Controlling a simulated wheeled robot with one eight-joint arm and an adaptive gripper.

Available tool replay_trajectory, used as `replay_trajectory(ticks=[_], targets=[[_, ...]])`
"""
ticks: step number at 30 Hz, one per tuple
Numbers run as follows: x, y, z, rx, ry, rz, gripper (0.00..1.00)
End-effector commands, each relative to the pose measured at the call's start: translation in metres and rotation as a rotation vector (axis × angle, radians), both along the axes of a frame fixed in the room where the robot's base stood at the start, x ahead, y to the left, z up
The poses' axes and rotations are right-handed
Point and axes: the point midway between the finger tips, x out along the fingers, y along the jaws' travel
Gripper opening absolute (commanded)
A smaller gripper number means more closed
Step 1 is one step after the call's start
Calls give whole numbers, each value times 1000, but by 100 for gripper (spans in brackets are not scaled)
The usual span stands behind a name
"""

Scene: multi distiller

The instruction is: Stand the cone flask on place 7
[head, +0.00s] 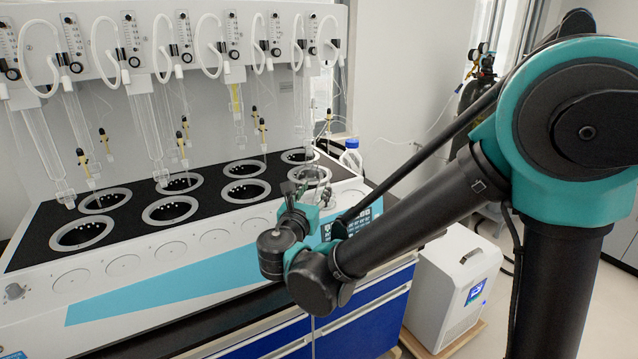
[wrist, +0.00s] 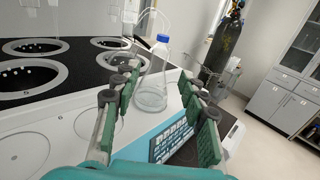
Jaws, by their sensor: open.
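In the wrist view the clear cone flask (wrist: 150,98) stands upright on the distiller's top, between my gripper's spread fingers and a little beyond them. Its upper part overlaps a blue-capped bottle (wrist: 162,38), so its neck is hard to make out. My gripper (wrist: 162,112) is open, with a green-padded finger on each side; I see no contact with the flask. In the head view my gripper (head: 308,190) is over the right end of the distiller (head: 120,262), beside the rightmost wells.
Glass tubes (head: 40,145) and white hoses hang above the wells. The blue-capped bottle (head: 351,157) stands by the distiller's far right corner. A control keypad (wrist: 172,138) lies below my fingers. A gas cylinder (wrist: 222,45) stands behind, and a white box unit (head: 452,275) is on the right.

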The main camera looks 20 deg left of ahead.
Motion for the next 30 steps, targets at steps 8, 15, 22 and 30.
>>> replay_trajectory(ticks=[8,15,22,30], targets=[[-15,-1,0,0,0,0,43],[-1,-20,-6,44,38,-36,43],[55,-131,-49,360,241,-264,43],[67,-276,-112,889,425,-646,43]])
